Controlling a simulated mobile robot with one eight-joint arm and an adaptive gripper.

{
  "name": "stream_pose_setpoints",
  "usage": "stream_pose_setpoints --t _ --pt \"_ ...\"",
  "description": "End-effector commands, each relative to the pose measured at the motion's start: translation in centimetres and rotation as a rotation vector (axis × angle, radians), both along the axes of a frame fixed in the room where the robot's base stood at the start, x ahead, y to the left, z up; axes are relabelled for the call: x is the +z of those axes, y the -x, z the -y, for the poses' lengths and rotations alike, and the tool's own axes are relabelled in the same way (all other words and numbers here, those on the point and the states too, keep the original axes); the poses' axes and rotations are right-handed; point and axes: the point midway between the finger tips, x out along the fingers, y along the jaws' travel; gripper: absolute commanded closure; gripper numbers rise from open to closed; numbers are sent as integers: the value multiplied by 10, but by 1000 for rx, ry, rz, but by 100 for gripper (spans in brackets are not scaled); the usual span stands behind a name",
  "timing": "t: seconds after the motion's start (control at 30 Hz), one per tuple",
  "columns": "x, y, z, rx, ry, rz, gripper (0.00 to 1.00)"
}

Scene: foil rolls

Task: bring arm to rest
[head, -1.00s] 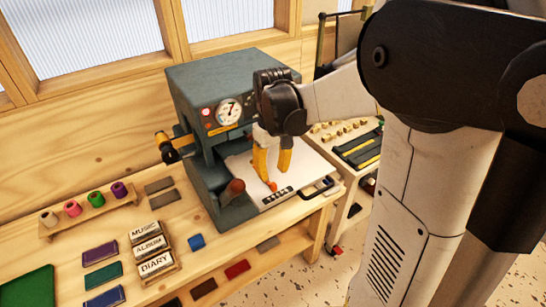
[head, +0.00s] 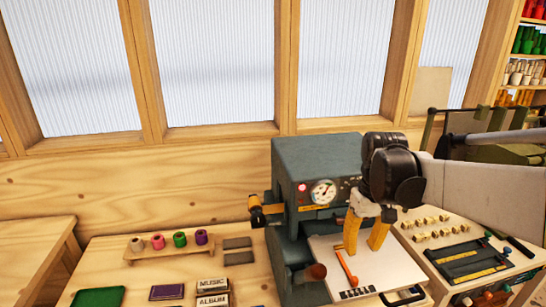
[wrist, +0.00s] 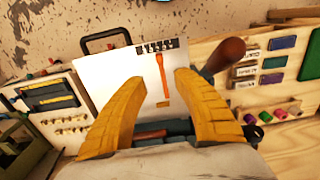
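My gripper (head: 364,246) hangs over the white plate (head: 395,270) of a grey-green press with a round gauge (head: 321,192). Its two yellow fingers are spread apart with nothing between them; the wrist view also shows the open gripper (wrist: 159,78). An orange-handled tool (head: 346,268) lies on the plate below the fingers. The arm reaches in from the right, and part of the press is hidden behind my gripper.
Several foil rolls (head: 180,239) stand on a wooden rack at left. Label blocks (head: 213,285) and coloured pieces lie on the bench. A side table with black trays (head: 466,262) stands at right. Windows line the back wall.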

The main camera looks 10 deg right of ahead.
Motion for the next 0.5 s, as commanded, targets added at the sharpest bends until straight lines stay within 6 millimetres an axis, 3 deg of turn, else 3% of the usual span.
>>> stream_pose_setpoints --t 0.17,0.3,0.5 --pt "13 23 -24 -2 19 104 64" --pt "21 53 -53 -9 30 257 64" --pt "20 85 -81 -20 21 441 64"
